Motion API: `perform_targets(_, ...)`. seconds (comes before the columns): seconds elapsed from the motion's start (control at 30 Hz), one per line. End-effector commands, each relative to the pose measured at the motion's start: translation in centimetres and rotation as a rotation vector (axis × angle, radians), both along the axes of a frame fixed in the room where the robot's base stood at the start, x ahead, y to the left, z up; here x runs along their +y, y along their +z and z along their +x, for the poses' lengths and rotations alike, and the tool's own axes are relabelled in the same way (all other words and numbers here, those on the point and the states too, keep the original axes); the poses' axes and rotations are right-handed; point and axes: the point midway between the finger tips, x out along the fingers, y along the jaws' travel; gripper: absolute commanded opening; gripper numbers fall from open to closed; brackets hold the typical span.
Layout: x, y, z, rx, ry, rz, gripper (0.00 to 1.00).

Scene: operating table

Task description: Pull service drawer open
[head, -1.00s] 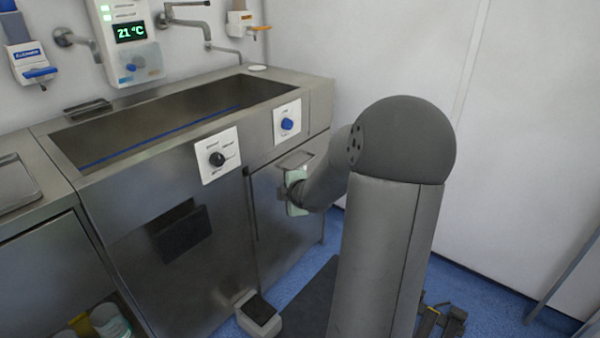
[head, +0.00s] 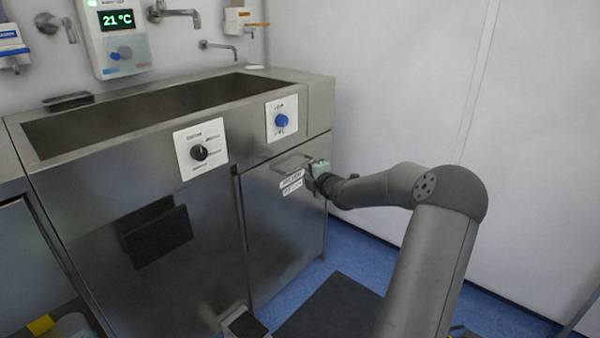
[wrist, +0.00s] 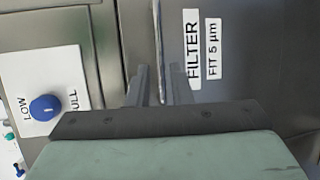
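The service drawer (head: 285,225) is the steel front on the right of the sink unit, marked "FILTER FIT 5 µm" in the wrist view (wrist: 240,40). It looks flush with the unit. Its bar handle (head: 288,161) runs along the top edge and shows in the wrist view as a thin upright bar (wrist: 158,45). My gripper (head: 311,175) is at the right end of the handle. In the wrist view its two fingers (wrist: 160,85) are apart, one on each side of the bar, with small gaps visible. Contact with the bar cannot be made out.
A blue knob (head: 281,120) sits on a white plate above the drawer, and a black dial (head: 199,153) is to its left. A foot pedal (head: 243,325) stands on the floor in front. A dark mat (head: 330,310) lies on the blue floor. The white wall is on the right.

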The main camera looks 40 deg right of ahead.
Motion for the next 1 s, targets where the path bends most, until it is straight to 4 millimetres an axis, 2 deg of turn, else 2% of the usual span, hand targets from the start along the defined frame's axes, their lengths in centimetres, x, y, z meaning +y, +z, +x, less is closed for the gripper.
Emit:
perform_targets(0.03,-0.1,-0.5,1.1,-0.003,0.000,0.004,0.19)
perform_targets(0.2,-0.7,-1.0,3.9,-0.001,0.001,0.003,0.19)
perform_targets(0.4,-1.0,-1.2,5.7,0.000,0.000,0.001,0.19)
perform_targets(0.73,-1.1,-1.1,5.9,0.001,0.000,0.001,0.19)
perform_targets(0.8,-1.1,-1.1,5.9,0.001,0.000,0.000,0.00)
perform_targets(1.0,-1.1,-1.1,5.9,0.001,0.000,0.000,0.00)
